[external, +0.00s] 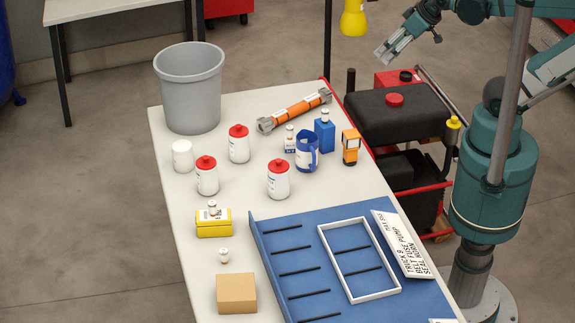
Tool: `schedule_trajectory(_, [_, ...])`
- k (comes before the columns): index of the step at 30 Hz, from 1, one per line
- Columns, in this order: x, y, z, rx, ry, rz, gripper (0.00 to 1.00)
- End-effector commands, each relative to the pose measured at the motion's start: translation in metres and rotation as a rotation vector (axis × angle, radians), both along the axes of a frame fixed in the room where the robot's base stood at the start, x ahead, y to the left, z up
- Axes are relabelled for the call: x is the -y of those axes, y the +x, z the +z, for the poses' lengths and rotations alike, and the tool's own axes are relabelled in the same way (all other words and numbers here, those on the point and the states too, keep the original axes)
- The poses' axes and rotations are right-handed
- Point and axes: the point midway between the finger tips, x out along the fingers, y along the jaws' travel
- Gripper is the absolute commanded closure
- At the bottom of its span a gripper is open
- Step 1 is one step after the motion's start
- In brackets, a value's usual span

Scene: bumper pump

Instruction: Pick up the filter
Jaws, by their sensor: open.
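No object in view is clearly marked as a filter, so I cannot tell for sure which it is. A short plain white cylinder (182,156) stands upright at the table's left side, near the grey bin. A long orange cylinder with grey finned ends (295,111) lies near the back right edge. My gripper (409,46) is open and empty, raised at the top right beyond the table's right edge, well apart from everything on the table.
White red-capped bottles (239,144), a blue mug (306,151), a blue container (324,133) and an orange device (351,147) stand mid-table. A grey bin (190,90) stands at the back left. A yellow box (213,224), cardboard box (236,294) and slotted blue tray (283,239) are nearer.

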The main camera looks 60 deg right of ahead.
Motion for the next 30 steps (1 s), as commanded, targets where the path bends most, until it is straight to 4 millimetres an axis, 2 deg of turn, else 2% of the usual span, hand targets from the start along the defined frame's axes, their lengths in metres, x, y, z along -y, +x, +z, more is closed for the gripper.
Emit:
schedule_trajectory(11, [-0.002,0.002,0.000,0.004,0.004,0.001,0.40])
schedule_trajectory(17, [-0.018,0.019,0.006,0.045,0.055,-0.001,0.40])
schedule_trajectory(23, [-0.061,0.060,0.022,0.142,0.194,-0.012,0.40])
schedule_trajectory(30, [-0.129,0.117,0.056,0.278,0.445,-0.045,0.40])
